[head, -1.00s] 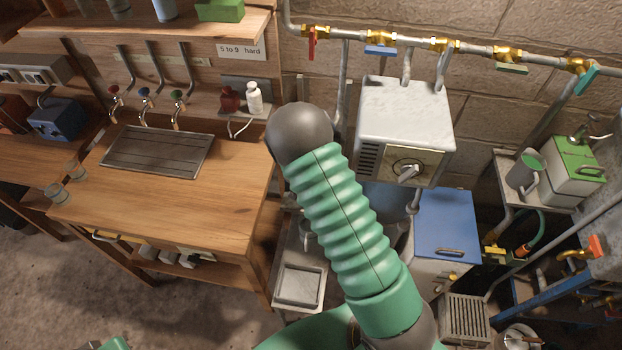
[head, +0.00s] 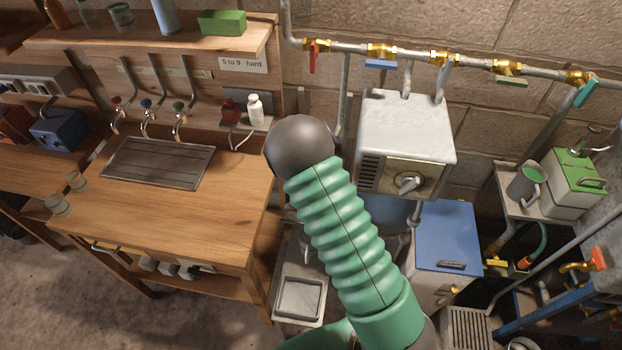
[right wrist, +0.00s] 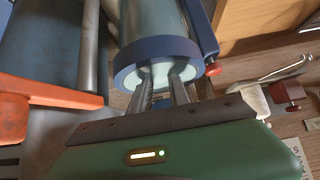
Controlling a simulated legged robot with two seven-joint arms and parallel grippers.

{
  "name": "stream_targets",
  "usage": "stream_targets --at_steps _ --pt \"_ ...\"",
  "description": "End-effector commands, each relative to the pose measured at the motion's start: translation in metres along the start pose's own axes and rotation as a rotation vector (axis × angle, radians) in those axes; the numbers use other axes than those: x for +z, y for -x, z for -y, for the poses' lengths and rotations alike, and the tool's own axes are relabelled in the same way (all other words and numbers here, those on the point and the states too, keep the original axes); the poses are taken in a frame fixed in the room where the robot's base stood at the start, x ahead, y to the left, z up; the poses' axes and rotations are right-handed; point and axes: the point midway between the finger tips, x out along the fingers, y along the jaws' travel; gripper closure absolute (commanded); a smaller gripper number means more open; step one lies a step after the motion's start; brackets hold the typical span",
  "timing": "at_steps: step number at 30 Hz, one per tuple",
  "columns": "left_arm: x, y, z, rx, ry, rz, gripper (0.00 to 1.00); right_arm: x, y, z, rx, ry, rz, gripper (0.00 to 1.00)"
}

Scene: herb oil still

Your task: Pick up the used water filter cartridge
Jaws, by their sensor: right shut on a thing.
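In the right wrist view my right gripper (right wrist: 160,84) points up into the lower end of a grey-blue, see-through cylinder (right wrist: 152,22) with a dark blue collar (right wrist: 158,60). Its two fingers are shut on a pale, bright thing inside the collar, which looks like the used water filter cartridge (right wrist: 157,72). Most of that thing is hidden by the collar and fingers. In the head view my green-sleeved arm crosses the middle, and neither gripper nor the cartridge shows there. My left gripper is out of view.
In the right wrist view an orange-red bar (right wrist: 60,97) lies left of the fingers and a red knob (right wrist: 286,91) right. The head view shows a wooden bench (head: 150,225), a white wall unit (head: 405,125), a blue-topped cabinet (head: 447,235) and a valved pipe (head: 415,55).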

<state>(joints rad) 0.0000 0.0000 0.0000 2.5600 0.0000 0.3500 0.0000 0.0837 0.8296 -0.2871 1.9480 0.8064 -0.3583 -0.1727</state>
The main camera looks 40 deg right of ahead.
Motion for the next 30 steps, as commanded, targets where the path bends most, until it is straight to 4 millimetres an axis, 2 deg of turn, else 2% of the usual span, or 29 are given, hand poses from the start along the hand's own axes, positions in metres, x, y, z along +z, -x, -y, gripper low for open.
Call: stream_targets --at_steps 3,9,16,30 --pt "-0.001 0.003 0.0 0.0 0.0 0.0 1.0 -0.023 0.023 0.002 -0.005 -0.001 -0.006 1.0" --pt "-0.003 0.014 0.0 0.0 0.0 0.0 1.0 -0.055 0.055 0.002 -0.004 0.0 -0.004 1.0" --pt "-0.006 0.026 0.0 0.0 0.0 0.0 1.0 -0.07 0.07 0.001 -0.002 -0.001 -0.002 1.0" --pt "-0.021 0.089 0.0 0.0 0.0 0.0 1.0 -0.115 0.115 0.0 -0.002 -0.001 -0.002 1.0"
